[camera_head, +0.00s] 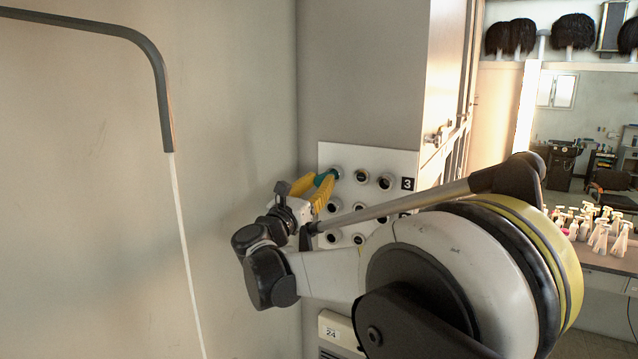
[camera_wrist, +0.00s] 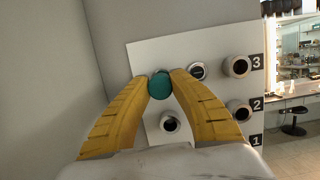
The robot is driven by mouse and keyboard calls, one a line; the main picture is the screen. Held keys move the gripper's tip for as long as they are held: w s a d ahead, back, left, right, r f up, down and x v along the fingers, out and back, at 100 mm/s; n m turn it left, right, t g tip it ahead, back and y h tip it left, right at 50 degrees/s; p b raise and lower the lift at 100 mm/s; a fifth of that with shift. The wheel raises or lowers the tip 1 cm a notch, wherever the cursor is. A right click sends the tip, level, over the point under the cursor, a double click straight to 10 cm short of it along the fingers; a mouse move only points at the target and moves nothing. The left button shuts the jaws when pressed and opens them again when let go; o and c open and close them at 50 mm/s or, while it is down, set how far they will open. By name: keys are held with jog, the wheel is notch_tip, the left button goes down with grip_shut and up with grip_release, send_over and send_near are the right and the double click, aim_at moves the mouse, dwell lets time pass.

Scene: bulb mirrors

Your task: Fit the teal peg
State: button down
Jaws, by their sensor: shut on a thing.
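The teal peg (camera_wrist: 160,86) is between the yellow fingertips of my gripper (camera_wrist: 161,79), seen nearly end-on in the wrist view. In the head view the peg (camera_head: 328,176) shows as a small teal piece at the fingertips of my gripper (camera_head: 322,184), right by the top-left socket (camera_head: 336,173) of the white board (camera_head: 372,155). My gripper is shut on the peg. The peg covers the top-left socket in the wrist view. I cannot tell whether its tip is inside the socket or just in front of it.
The board carries rows of round sockets, with number labels such as the 3 (camera_head: 407,184) at the right. The top-middle (camera_head: 361,176) and top-right (camera_head: 385,182) sockets look empty. A grey wall (camera_head: 230,120) stands close left of the board. My arm hides the board's lower right.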

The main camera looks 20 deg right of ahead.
jog(key=shift+w+d, duration=0.6)
jog(key=c, duration=0.7)
grip_release()
jog(key=shift+o, duration=0.2)
jog(key=shift+s+a, duration=0.1)
jog(key=shift+b+v, duration=1.1)
jog(key=shift+v, duration=1.85)
